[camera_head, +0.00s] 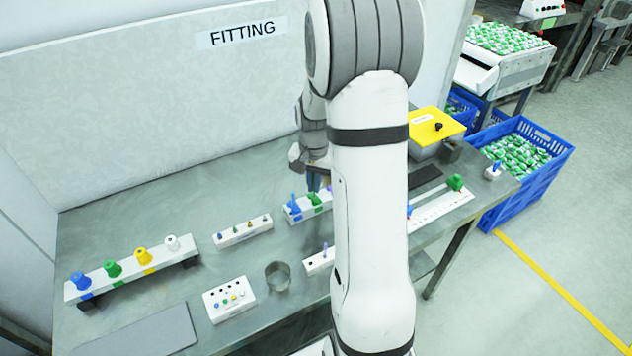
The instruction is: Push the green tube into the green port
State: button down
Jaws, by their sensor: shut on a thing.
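My gripper (317,182) is partly hidden behind my own arm, at the middle of the bench. It points down over a white block (297,217) with blue, green and purple parts along its top. The green part (314,199) lies directly below the fingers; I take it to be the green tube at the green port, and the jaws are shut on it. How deep the tube sits cannot be seen. A blue piece (294,202) stands upright to its left, and a purple one shows at the right, beside my arm.
A rack with blue, green, yellow and white knobs (172,243) stands left. A small peg block (242,232), a button box (229,299) and a round metal cup (278,275) lie nearer. A yellow-topped box (436,126) stands back right. The front-left bench holds a grey mat (140,333).

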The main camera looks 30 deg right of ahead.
jog(key=shift+f+b, duration=1.05)
jog(key=shift+f, duration=0.35)
dwell(0.5)
jog(key=c, duration=1.5)
grip_release()
jog(key=shift+r, duration=0.15)
notch_tip(320, 180, up, 8)
jog(key=shift+f, duration=0.2)
